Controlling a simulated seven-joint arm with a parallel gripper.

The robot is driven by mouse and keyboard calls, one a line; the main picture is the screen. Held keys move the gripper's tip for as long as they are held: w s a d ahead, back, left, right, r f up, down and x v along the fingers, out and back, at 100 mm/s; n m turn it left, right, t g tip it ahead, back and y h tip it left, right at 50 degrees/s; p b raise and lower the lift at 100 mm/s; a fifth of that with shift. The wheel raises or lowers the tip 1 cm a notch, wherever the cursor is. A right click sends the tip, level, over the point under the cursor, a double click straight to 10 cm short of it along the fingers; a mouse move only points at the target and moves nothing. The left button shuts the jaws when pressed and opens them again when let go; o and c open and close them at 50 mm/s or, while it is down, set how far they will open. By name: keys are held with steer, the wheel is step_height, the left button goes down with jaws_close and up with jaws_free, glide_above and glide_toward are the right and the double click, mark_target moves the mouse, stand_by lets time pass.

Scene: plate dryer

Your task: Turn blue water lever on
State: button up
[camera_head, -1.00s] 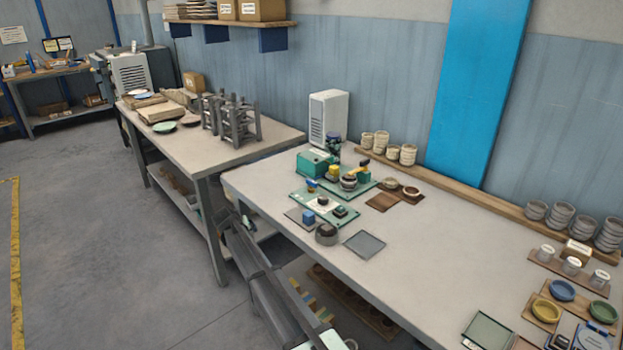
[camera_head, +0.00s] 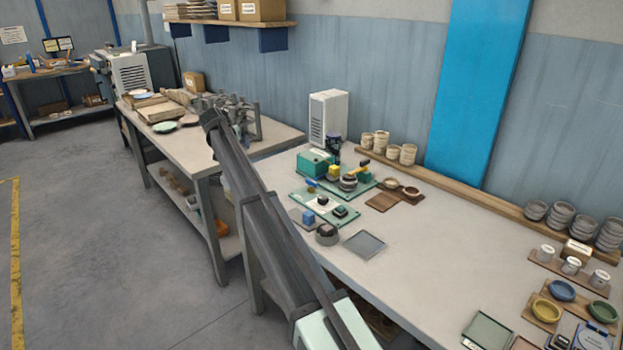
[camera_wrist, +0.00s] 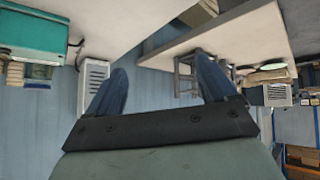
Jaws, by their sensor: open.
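In the head view, a small blue lever-like part (camera_head: 311,182) stands at the back left corner of a green-edged plate (camera_head: 328,207) on the right workbench. It is too small to tell its on or off position. A separate blue block (camera_head: 308,217) sits near the plate's front left. My gripper (camera_wrist: 162,70) shows in the wrist view with its two dark blue fingers apart and nothing between them. In the head view my raised arm reaches up and left over the gap between benches, well left of the lever; its fingers cannot be made out there.
A teal box (camera_head: 314,162) stands behind the plate and also shows in the wrist view (camera_wrist: 40,28). A white vented unit (camera_head: 328,118) stands behind it. Dark racks (camera_head: 240,122) stand on the left bench (camera_head: 200,150). The right bench's middle (camera_head: 440,235) is clear.

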steer(key=d+m+g, duration=0.4)
steer(key=d+m, duration=0.1)
steer(key=d, duration=1.1)
step_height(320, 180, up, 4)
steer(key=m+g, duration=0.5)
glide_above(312, 181)
steer(key=shift+y, duration=0.4)
step_height(312, 181, down, 14)
steer(key=shift+w+a+r, duration=0.1)
steer(key=shift+w, duration=0.05)
steer(key=shift+c, duration=0.3)
steer(key=c, duration=1)
